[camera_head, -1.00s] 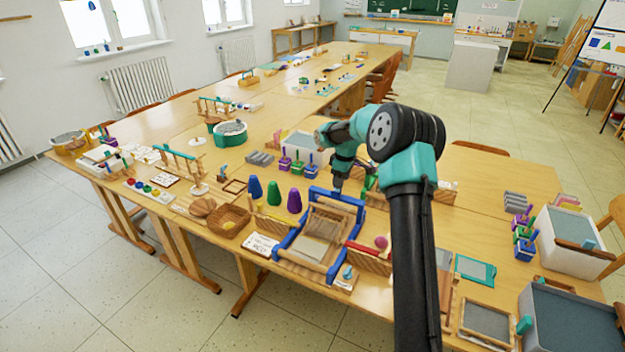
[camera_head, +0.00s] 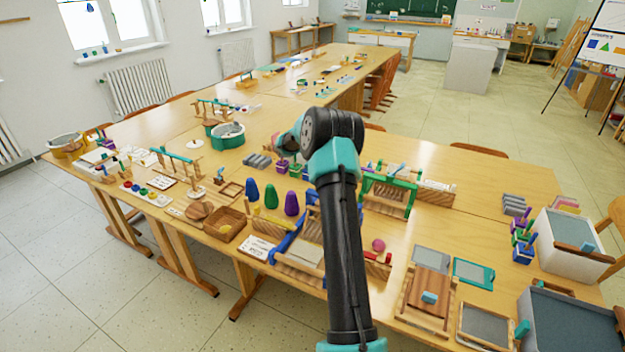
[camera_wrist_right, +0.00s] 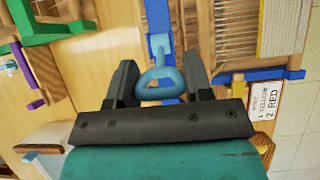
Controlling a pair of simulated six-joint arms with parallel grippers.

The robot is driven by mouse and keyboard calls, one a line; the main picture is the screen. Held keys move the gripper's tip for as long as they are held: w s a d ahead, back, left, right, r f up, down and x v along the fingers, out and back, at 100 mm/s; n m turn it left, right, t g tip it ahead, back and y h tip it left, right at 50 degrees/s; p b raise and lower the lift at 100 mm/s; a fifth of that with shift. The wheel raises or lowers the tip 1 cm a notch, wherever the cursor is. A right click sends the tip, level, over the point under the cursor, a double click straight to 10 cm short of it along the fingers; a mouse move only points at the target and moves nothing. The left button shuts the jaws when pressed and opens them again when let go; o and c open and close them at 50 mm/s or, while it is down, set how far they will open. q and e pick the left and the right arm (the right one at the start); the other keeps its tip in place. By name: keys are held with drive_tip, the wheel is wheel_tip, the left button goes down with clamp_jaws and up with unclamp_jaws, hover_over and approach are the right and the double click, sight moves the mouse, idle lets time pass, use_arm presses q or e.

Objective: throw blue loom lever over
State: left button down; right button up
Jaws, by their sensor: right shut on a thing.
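The blue loom (camera_head: 283,243) stands near the front edge of the long table in the head view, its right part hidden behind my right arm. In the right wrist view, its blue frame (camera_wrist_right: 270,74) and pale warp threads (camera_wrist_right: 262,28) show at the upper right. The light blue lever (camera_wrist_right: 160,45) ends in a ring-shaped handle (camera_wrist_right: 160,76). My right gripper (camera_wrist_right: 158,72) is shut on this lever, with one dark finger on each side of the ring. In the head view my arm hides the right gripper and the lever. My left gripper is not in view.
A green loom (camera_head: 390,193) stands right of my arm. Blue, green and purple cones (camera_head: 271,196) and a basket (camera_head: 225,224) stand to the left. A pink ball (camera_head: 378,245) and a wooden frame (camera_head: 428,298) lie to the right. A printed card (camera_wrist_right: 265,105) lies beside the loom.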

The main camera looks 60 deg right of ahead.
drive_tip(key=shift+w+f, duration=0.2)
drive_tip(key=shift+w, duration=0.05)
idle(0.3)
drive_tip(key=o, duration=1.3)
drive_tip(key=shift+w, duration=0.1)
drive_tip(key=shift+r, duration=0.1)
drive_tip(key=v, duration=1.7)
drive_tip(key=shift+r, duration=0.1)
